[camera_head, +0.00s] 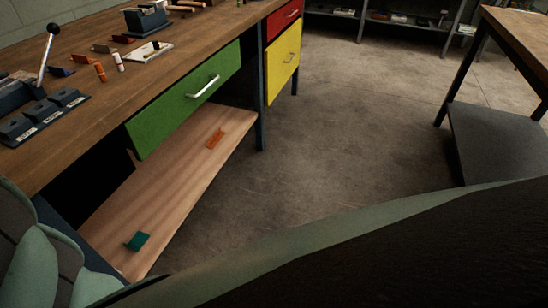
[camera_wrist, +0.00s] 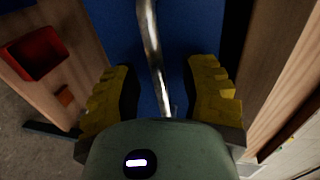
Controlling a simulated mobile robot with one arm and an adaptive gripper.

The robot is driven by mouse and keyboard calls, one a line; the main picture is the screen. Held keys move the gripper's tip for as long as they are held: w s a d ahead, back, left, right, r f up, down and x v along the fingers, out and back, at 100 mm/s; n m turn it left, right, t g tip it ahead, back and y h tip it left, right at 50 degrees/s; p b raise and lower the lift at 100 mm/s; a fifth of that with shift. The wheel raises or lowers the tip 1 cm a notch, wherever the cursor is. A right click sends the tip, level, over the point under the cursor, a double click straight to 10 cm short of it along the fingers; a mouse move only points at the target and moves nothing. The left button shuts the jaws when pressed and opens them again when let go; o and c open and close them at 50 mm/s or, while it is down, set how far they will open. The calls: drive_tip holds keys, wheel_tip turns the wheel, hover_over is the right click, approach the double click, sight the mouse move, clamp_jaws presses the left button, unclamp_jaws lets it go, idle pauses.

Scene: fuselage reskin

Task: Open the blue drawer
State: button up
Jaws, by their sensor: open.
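The blue drawer front (camera_wrist: 207,32) fills the upper middle of the wrist view. Its metal bar handle (camera_wrist: 151,42) runs down the picture, slightly slanted. My gripper (camera_wrist: 160,94) is open, with one yellow ridged finger on each side of the handle and visible gaps between fingers and bar. The near end of the handle meets the edge of my gripper's palm in the picture; I cannot tell whether they touch. I cannot make out the blue drawer front or my gripper's fingers in the head view.
In the head view, the wooden workbench (camera_head: 205,35) has a green drawer (camera_head: 170,112), a red drawer (camera_head: 283,19) and a yellow drawer (camera_head: 284,62). A lower wooden board (camera_head: 165,190) holds small teal and orange pieces. Concrete floor (camera_head: 350,130) lies open right of the bench.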

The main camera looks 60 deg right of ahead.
clamp_jaws()
idle(0.5)
